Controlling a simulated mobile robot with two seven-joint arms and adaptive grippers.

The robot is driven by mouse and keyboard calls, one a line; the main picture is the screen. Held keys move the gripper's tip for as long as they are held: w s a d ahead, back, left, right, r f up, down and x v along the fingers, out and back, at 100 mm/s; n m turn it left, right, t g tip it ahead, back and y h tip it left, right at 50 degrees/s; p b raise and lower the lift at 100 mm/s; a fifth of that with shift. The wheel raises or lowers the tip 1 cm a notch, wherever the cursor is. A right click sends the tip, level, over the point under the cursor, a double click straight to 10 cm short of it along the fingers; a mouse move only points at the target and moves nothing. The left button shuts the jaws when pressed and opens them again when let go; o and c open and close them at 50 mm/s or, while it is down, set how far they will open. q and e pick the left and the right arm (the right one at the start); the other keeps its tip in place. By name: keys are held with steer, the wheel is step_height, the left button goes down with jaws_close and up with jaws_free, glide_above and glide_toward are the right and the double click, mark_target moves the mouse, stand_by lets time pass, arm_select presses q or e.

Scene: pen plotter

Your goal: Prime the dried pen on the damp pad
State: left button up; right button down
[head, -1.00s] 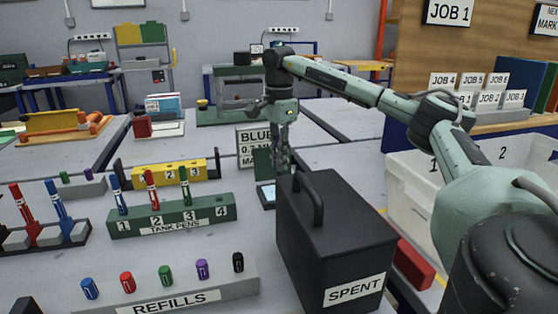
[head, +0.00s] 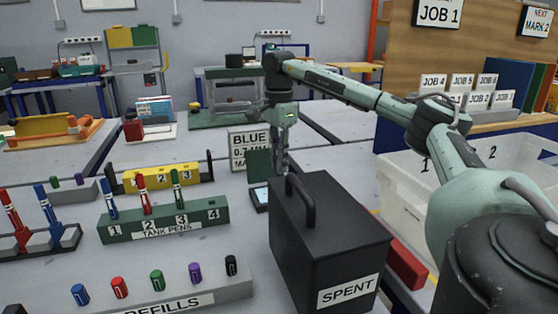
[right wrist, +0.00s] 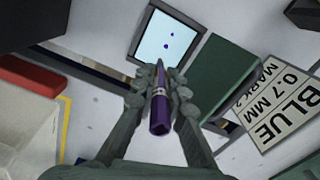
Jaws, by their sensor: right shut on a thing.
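My right gripper (right wrist: 158,84) is shut on a purple pen (right wrist: 160,115) with a pale band, seen nearly end-on in the right wrist view. In the head view the gripper (head: 281,166) hangs pointing down behind the SPENT box; the pen is not clear there. The damp pad (right wrist: 152,42) is a pale square in a dark frame with a few dark blue dots, just beyond the fingertips in the wrist view. The pad's edge also shows in the head view (head: 261,198). Whether the tip touches it is hidden. My left gripper is not in view.
The tall black SPENT box (head: 325,240) stands close in front of the gripper. The TANK PENS rack (head: 165,223) and REFILLS rack (head: 205,295) are left; a white bin (head: 395,190) is right.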

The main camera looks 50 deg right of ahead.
steer(key=shift+f, duration=0.7)
steer(key=shift+r, duration=3.9)
